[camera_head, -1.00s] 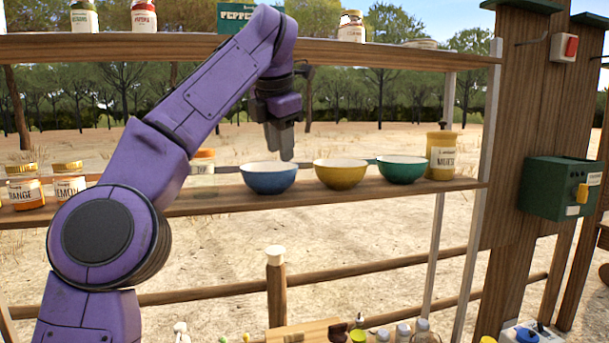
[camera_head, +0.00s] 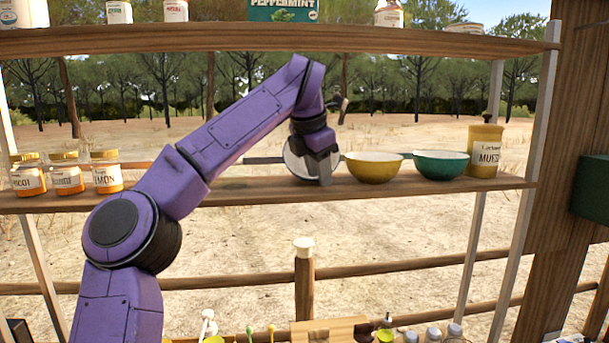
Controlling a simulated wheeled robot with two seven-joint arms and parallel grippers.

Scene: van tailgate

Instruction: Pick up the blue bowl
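The blue bowl (camera_head: 294,165) is on the middle shelf, tipped up steeply with its pale inside turned toward me. My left gripper (camera_head: 325,178) is in front of its right side and hides part of it. The fingers point down close to the shelf. I cannot tell whether they grip the bowl's rim or only touch it, nor how far apart they are. My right gripper is not in view.
A yellow bowl (camera_head: 374,168) stands close to the right of the gripper, then a green bowl (camera_head: 441,165) and a muesli jar (camera_head: 485,152). Several orange jars (camera_head: 67,178) stand left on the middle shelf (camera_head: 400,189). The upper shelf (camera_head: 190,39) runs above my arm.

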